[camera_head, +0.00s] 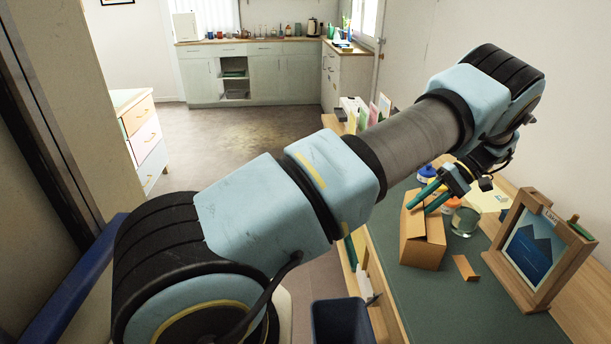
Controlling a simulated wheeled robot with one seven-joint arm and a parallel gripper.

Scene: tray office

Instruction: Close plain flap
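A brown cardboard box (423,252) stands on the green desk mat (445,297). A raised flap (412,221) shows at its left top, and part of its top is hidden by my gripper. I cannot tell which flap is the plain one. My gripper (417,209) is over the box top, with its two teal fingers pointing down to the left. The fingers look spaced apart, with cardboard showing near the tips. I cannot tell whether they touch a flap.
A framed mountain picture (530,258) stands right of the box. A glass jar (464,222), a blue-lidded container (427,174) and paper (487,197) are behind it. A small brown piece (465,268) lies in front. A dark bin (342,321) stands left of the desk.

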